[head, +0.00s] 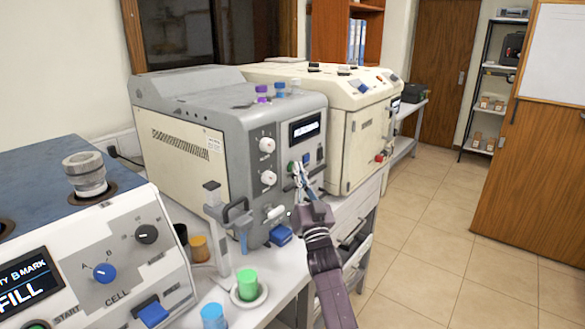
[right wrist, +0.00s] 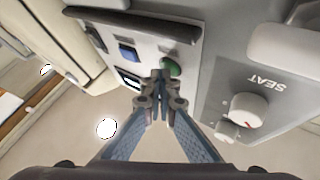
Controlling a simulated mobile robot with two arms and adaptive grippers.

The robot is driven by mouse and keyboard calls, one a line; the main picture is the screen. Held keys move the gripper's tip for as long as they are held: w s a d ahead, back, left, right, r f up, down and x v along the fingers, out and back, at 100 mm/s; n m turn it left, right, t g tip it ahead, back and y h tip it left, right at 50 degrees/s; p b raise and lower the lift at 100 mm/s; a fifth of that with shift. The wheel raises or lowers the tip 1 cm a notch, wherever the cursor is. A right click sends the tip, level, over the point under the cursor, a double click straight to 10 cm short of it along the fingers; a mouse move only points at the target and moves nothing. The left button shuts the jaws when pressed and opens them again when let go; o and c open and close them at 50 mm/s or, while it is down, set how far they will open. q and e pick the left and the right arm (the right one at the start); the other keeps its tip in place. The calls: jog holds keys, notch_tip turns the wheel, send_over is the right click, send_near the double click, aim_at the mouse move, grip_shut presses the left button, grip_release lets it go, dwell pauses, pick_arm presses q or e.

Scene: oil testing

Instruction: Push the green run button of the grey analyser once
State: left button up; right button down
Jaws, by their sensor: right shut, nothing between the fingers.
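The grey analyser (head: 185,98) stands on the bench in the middle of the head view, its front panel facing right. Its green run button (right wrist: 173,66) shows in the right wrist view, partly covered at its lower left by my fingertips. My right gripper (head: 299,170) is shut and empty, its tips close in front of the panel beside the button. In the right wrist view the closed fingertips (right wrist: 160,76) overlap the button's edge; I cannot tell whether they touch it. My left gripper is not in view.
White knobs (head: 267,145) are on the panel's left part. A cream machine (head: 345,100) stands behind. Green (head: 247,283) and blue (head: 213,316) cups stand in front. The floor at right is clear.

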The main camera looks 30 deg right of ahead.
jog(key=shift+s+d+p, duration=0.3)
jog(key=shift+s+p, duration=0.1)
jog(key=shift+s, duration=0.3)
jog(key=s+p, duration=0.1)
jog(key=s+d+p, duration=0.1)
jog(key=s, duration=0.1)
jog(key=s+d, duration=0.1)
jog(key=shift+s+p, duration=0.3)
jog(key=shift+p, duration=0.1)
jog(key=shift+a, duration=0.1)
dwell(0.5)
